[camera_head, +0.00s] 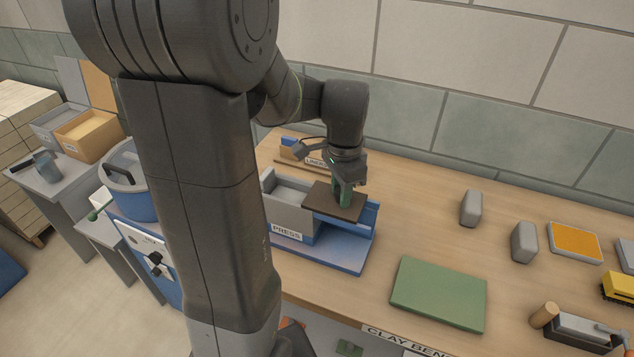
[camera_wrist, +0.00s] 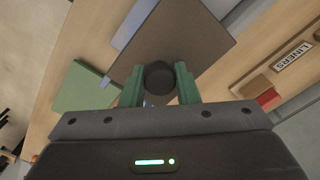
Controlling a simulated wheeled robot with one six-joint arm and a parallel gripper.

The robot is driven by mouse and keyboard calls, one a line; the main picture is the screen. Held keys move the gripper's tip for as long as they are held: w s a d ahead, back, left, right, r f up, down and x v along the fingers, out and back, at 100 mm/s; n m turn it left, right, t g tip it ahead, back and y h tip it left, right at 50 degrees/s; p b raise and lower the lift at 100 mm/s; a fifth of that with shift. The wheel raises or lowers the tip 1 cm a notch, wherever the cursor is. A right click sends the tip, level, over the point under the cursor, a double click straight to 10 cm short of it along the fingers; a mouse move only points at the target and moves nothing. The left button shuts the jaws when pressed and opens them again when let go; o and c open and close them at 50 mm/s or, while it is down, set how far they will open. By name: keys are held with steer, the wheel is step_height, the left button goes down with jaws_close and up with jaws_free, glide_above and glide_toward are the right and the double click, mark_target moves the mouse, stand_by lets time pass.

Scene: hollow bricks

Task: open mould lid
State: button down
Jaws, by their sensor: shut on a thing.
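The press (camera_head: 288,232) stands on the wooden bench, with a blue base and a grey box-shaped mould (camera_head: 290,195) on its left part. The mould's top looks uncovered on the left. The dark brown flat lid (camera_head: 322,206) is at the right part of the press, above the blue section; I cannot tell if it rests there or hovers. My gripper (camera_head: 343,194) is above the lid, pointing down. In the wrist view, its green fingers are shut on the round black knob (camera_wrist: 158,77) of the lid (camera_wrist: 190,35). The mould's inside is partly hidden.
A green mat (camera_head: 440,293) lies right of the press. Grey blocks (camera_head: 471,208) and an orange-topped tray (camera_head: 575,242) are further right. A liners holder (camera_head: 290,154) stands behind the press, near the wall. A blue drum (camera_head: 128,185) is at left. Bench between press and blocks is clear.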

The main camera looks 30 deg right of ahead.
mark_target(356, 205)
steer(key=shift+s+d, duration=1.1)
steer(key=shift+s, duration=0.1)
steer(key=c, duration=1.3)
jaws_free()
steer(key=shift+o, duration=1)
steer(key=shift+s+d, duration=0.15)
step_height(356, 205, up, 14)
